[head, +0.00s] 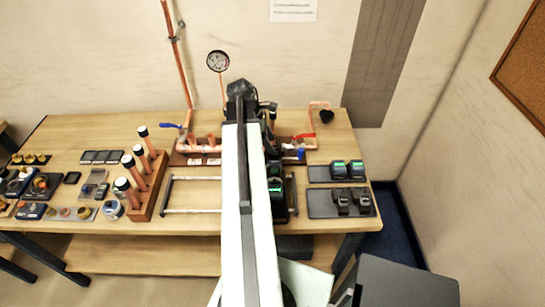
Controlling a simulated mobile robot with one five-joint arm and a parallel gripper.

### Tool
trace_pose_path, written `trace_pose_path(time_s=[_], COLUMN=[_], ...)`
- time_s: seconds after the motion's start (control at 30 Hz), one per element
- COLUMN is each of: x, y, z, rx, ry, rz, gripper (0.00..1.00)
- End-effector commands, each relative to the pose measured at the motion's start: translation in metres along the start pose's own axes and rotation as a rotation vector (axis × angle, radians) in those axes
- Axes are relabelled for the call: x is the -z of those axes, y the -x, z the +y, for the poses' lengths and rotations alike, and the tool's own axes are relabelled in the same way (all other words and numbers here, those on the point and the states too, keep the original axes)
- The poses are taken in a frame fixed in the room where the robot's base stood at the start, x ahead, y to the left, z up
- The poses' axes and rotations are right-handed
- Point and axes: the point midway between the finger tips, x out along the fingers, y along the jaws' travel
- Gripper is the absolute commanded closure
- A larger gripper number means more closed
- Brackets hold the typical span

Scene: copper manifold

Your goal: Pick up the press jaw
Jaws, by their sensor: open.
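Two small dark pieces, which look like press jaws, one on the left (342,201) and one on the right (362,199), sit on the lower grey mat (322,210) at the right end of the bench. They are too small to tell for sure. A black tool with a green light (276,188) stands mid-bench, partly behind my arm. My gripper (241,89) is at the dark far end of my arm, above the back of the bench. It is open, its fingers are hard to make out, and it is apart from the mat. I see nothing held.
Two dark blocks with green tops (347,170) sit on the upper mat (318,173). Copper pipework (203,145) with a gauge (218,61) stands along the back. A wooden rack (149,190) with upright copper tubes is left of my arm.

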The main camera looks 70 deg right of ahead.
Motion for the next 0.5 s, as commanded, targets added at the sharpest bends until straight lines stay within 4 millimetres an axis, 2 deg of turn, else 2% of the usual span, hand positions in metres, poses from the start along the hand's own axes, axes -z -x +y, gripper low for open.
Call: trace_pose_path(time_s=[0.03,0.1,0.33,0.37,0.5], x=[0.0037,0.0033,0.0011,0.0012,0.0014], y=[-0.0175,-0.0244,-0.0215,-0.0214,-0.0213], z=[-0.0002,-0.0001,0.0002,0.0001,0.0002], rx=[0.0,0.0,-0.001,-0.001,-0.001], ry=[0.0,0.001,0.001,0.002,0.002], rz=[0.0,0.0,0.0,0.0,0.0], gripper=[0.45,0.45,0.45,0.51,0.9])
